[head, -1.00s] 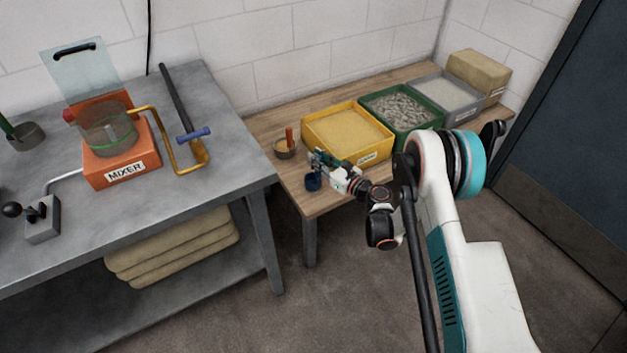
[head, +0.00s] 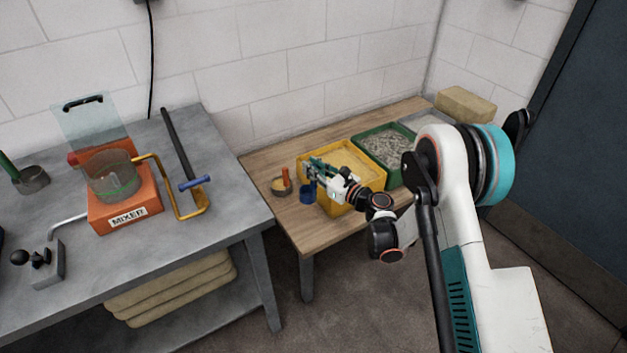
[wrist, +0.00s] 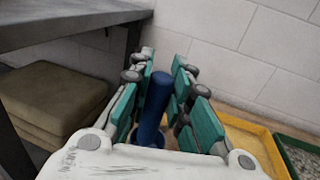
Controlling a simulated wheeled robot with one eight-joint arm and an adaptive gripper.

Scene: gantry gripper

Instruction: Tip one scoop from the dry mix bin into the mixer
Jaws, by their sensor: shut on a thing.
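My gripper (head: 313,168) is shut on the upright handle of a blue scoop (head: 307,193); the handle also shows between the fingers in the wrist view (wrist: 156,95). The scoop's cup hangs below the fingers, left of the yellow bin (head: 340,204); I cannot see what it holds. The yellow bin is full of tan grains. Its label is hidden here, so I cannot confirm it is the dry mix bin. The orange mixer (head: 122,215), labelled MIXER, stands on the grey bench at left. Its clear bowl (head: 112,180) stands under a raised clear lid (head: 90,122).
A small cup with an orange handle (head: 281,186) stands left of the blue scoop. A green bin of grey gravel (head: 365,160) and a grey bin lie to the right. A lever box (head: 48,265) stands front left.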

